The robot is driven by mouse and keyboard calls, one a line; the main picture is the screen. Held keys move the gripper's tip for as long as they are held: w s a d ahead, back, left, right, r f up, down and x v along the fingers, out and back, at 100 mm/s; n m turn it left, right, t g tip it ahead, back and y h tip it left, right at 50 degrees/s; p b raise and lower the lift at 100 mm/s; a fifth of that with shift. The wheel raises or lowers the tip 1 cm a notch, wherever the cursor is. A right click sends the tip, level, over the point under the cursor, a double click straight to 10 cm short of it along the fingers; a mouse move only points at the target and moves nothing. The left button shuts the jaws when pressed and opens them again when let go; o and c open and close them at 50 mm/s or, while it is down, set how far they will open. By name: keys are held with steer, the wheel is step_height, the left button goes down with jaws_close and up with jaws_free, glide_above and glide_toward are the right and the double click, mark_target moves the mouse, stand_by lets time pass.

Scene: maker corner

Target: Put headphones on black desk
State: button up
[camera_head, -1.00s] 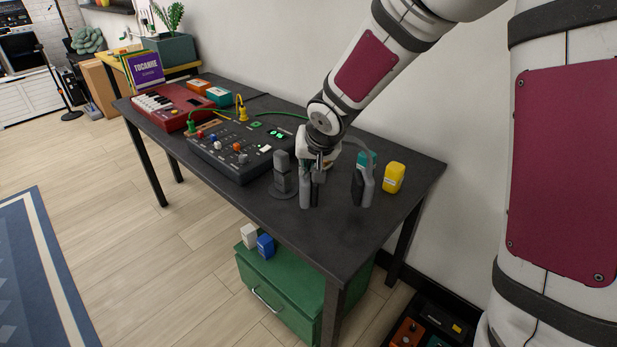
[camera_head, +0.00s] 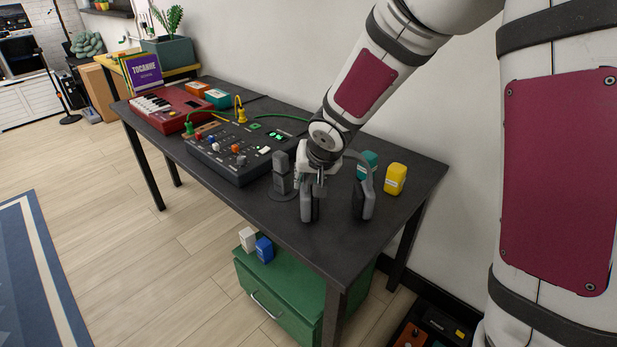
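The grey headphones (camera_head: 364,201) are at the near right part of the black desk (camera_head: 270,222), ear cups hanging down and dark pads facing inward. The left ear cup (camera_head: 306,204) is just below my gripper, and the band arcs to the right behind it. My gripper (camera_head: 319,186) points down at the left side of the headphones and appears shut on them; its fingertips are partly hidden. I cannot tell for sure whether the cups touch the desktop.
A grey upright device (camera_head: 282,174) on a round base stands close left of the gripper. A black control panel (camera_head: 238,150) and red keyboard (camera_head: 172,106) fill the desk's left. The front right desktop is clear.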

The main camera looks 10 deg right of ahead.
steer(key=p+v, duration=0.6)
steer(key=v, duration=0.5)
steer(key=shift+s+r, duration=0.2)
steer(key=shift+r, duration=0.15)
steer(key=shift+d, duration=0.1)
steer(key=s+d+r+g+h, duration=0.1)
steer(key=s+d+r+h, duration=0.2)
steer(key=s, duration=0.4)
steer(key=s+d+r+g, duration=0.1)
steer(key=s+d+r, duration=0.35)
steer(key=s, duration=0.35)
steer(key=s+a+r+n+g+y, duration=0.2)
steer(key=s, duration=1.6)
steer(key=shift+s, duration=0.3)
steer(key=shift+r, duration=0.2)
